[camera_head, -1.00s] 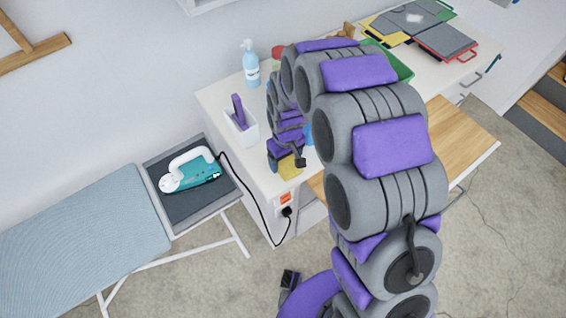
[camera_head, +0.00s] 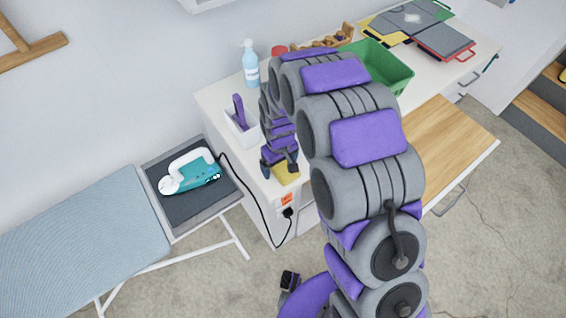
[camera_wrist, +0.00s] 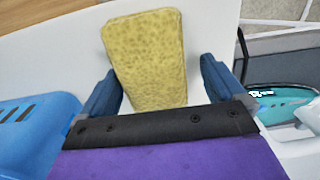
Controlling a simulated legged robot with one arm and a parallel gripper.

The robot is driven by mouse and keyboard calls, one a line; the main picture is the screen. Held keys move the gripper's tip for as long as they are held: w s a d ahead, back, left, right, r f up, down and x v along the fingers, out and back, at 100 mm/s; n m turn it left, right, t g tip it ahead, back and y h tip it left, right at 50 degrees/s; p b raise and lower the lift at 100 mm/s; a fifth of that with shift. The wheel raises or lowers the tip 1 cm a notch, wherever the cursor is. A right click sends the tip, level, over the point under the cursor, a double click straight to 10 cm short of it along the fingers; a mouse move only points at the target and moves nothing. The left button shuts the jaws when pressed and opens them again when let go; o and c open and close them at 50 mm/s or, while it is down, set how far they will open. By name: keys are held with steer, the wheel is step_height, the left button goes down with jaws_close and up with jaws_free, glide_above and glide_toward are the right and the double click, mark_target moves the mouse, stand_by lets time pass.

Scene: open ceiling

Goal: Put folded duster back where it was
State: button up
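A yellow, speckled block (camera_wrist: 146,55), perhaps the folded duster, lies on the white worktop between the dark blue fingers of my gripper (camera_wrist: 160,88) in the wrist view. A gap shows between it and the right finger. In the head view, the yellow block (camera_head: 287,174) is at the front corner of the worktop, partly hidden by my gripper (camera_head: 280,167). My gripper is open and points down over it. I cannot tell whether a finger touches it.
A blue slotted basket (camera_wrist: 35,130) is close on the left in the wrist view. The white worktop (camera_head: 215,96) holds a white holder (camera_head: 243,131), spray bottle (camera_head: 250,66) and green bin (camera_head: 385,68). A teal iron (camera_head: 192,172) stands beside the ironing board (camera_head: 80,235).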

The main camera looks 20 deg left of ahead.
steer(key=shift+o, duration=0.3)
steer(key=shift+a+f, duration=0.1)
steer(key=shift+a, duration=0.2)
steer(key=shift+w+d+r, duration=0.2)
steer(key=shift+d+r, duration=0.1)
step_height(320, 180, up, 12)
steer(key=p, duration=0.1)
steer(key=shift+f+p, duration=0.15)
steer(key=shift+p, duration=0.25)
steer(key=s+d+r+m, duration=0.2)
steer(key=s+d+r, duration=0.3)
steer(key=d, duration=0.4)
steer(key=s+d+r+m, duration=0.35)
steer(key=d+r, duration=0.25)
steer(key=d, duration=0.2)
steer(key=s+d+r+m, duration=0.1)
steer(key=s+d+m, duration=0.1)
steer(key=s+d, duration=0.3)
steer(key=s+d+r+m+g, duration=0.1)
steer(key=s+d, duration=0.3)
steer(key=s, duration=0.9)
steer(key=shift+s+d+r+m+g, duration=0.2)
steer(key=shift+d+r+m+g, duration=0.15)
steer(key=shift+r+m, duration=0.35)
